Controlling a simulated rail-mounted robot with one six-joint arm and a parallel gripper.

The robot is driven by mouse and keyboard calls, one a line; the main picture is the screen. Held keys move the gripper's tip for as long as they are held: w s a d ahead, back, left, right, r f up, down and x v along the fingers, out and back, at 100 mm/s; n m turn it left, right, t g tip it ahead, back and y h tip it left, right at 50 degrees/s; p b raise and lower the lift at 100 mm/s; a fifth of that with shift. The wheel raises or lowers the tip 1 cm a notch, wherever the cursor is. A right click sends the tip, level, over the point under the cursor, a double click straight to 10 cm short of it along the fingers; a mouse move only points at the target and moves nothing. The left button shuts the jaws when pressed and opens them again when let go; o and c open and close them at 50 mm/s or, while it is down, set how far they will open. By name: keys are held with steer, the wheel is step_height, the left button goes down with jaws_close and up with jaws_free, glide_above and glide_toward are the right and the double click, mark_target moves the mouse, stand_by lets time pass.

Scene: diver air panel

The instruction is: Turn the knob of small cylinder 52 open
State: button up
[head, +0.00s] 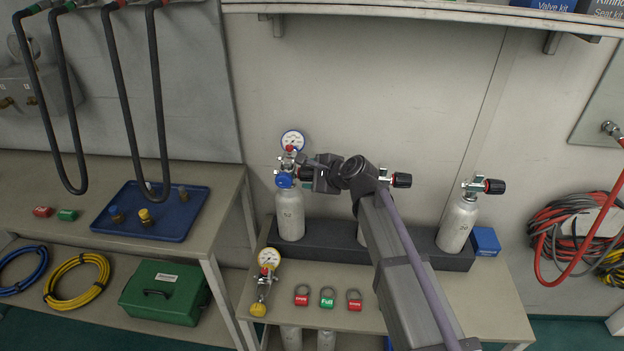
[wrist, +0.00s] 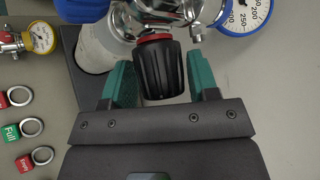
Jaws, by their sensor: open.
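A white small cylinder (head: 290,215) stands at the left end of the dark rack in the head view; its number is too small to read. Its body also shows in the wrist view (wrist: 100,47). Its black ribbed knob (wrist: 161,70) with a red ring points toward my gripper. My gripper (wrist: 160,62) is open, with one green finger on each side of the knob. A gap shows between the knob and each finger. In the head view my gripper (head: 318,176) is at the valve's right side and hides most of the knob.
A blue-and-white gauge (head: 292,140) and a blue fitting (head: 284,180) sit on the valve. A yellow gauge assembly (head: 268,262) and red and green tags (head: 327,297) lie on the bench. Another cylinder (head: 456,225) stands at right; one is partly behind my arm.

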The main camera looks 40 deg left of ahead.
steer(key=c, duration=0.6)
steer(key=shift+c, duration=0.2)
